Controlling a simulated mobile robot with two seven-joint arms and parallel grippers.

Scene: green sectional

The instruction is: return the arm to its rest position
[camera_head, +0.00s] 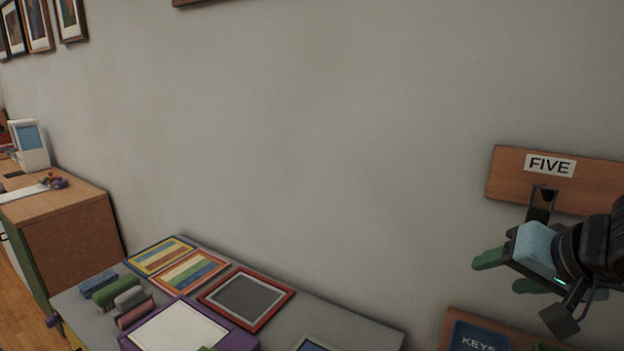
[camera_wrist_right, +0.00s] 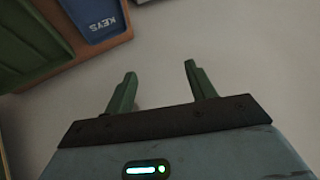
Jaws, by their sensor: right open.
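My right gripper (camera_head: 502,272) shows at the right of the head view, with green fingers and a pale blue body. It is in front of the grey wall, just below the wooden board labelled FIVE (camera_head: 549,166) and its dark hook. In the right wrist view, the two green fingers of the gripper (camera_wrist_right: 158,88) stand apart with nothing between them. My left gripper is not in the head view.
A wooden board with a blue KEYS plate (camera_head: 478,338) is below the right gripper; the plate also shows in the wrist view (camera_wrist_right: 96,18). A grey table (camera_head: 340,325) holds frames and several rolls. A wooden cabinet (camera_head: 75,245) stands left. The middle wall is clear.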

